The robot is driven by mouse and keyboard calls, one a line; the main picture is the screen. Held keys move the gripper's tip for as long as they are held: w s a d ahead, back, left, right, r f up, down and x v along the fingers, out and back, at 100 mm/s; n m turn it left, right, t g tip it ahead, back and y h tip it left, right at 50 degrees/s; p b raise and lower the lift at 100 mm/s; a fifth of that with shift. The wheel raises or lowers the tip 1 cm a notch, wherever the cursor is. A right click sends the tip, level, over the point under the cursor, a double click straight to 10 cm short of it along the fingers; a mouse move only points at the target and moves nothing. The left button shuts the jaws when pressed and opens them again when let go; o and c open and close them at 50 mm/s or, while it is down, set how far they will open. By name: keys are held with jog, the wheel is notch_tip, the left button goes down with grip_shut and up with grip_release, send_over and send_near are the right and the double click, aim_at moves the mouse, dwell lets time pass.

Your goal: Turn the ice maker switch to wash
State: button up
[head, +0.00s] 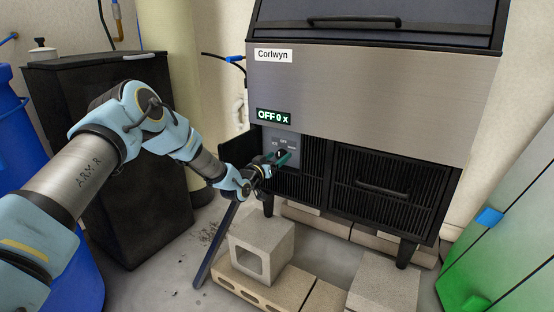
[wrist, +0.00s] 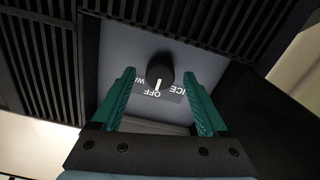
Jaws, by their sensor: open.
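The ice maker (head: 370,95) is a steel-fronted machine with a green display (head: 273,117) that reads "OFF 0 x". Its switch, a round black knob (wrist: 160,74) with a white mark, sits on a grey panel (head: 268,133). In the wrist view the mark points at OFF, with ICE on one side and a partly hidden label starting with W on the other. My gripper (wrist: 160,95) is open. Its two green fingers stand on either side of the knob with gaps, not closed on it. In the head view my gripper (head: 283,158) is in front of the panel and partly hides the knob.
Black vent grilles (head: 385,190) flank the panel. Concrete blocks (head: 262,246) lie on the floor below the machine. A black cabinet (head: 120,160) and blue barrel (head: 30,160) stand at left. A green and grey unit (head: 510,235) stands at right.

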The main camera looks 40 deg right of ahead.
grip_shut()
dwell(0.7)
